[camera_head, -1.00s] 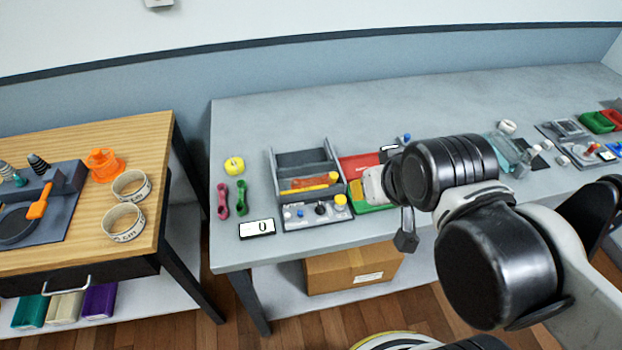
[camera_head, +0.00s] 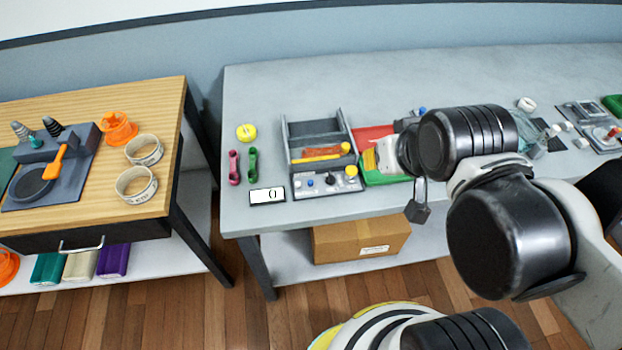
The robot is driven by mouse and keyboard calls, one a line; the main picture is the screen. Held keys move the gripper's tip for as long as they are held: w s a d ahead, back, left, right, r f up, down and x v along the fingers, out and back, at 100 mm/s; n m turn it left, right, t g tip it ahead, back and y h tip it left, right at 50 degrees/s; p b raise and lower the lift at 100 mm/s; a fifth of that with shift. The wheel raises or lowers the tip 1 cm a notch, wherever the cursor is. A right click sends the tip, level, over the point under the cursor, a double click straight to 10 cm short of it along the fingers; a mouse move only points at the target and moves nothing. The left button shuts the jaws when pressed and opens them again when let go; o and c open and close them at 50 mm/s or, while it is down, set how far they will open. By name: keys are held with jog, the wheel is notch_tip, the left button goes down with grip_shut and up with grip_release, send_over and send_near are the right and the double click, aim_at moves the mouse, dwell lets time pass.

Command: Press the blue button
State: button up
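A small blue button (camera_head: 310,183) sits on the front left of a grey control panel (camera_head: 318,191), beside a black knob (camera_head: 330,179) and a yellow button (camera_head: 351,171). The panel is at the front of the grey table. Another small blue piece (camera_head: 422,110) shows farther back, just above my arm, and is partly hidden. My arm reaches in from the right, to the right of the panel. A dark tip (camera_head: 417,211) hangs below its end. My gripper's fingers are not clearly visible, so I cannot tell their opening.
A grey tray (camera_head: 318,131) with orange and yellow tools stands behind the panel. A white display (camera_head: 267,195) reading 0 lies left of it. Red and green bins (camera_head: 374,137) are close to my arm. A wooden table (camera_head: 100,200) stands left across a gap.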

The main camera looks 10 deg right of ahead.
grip_shut()
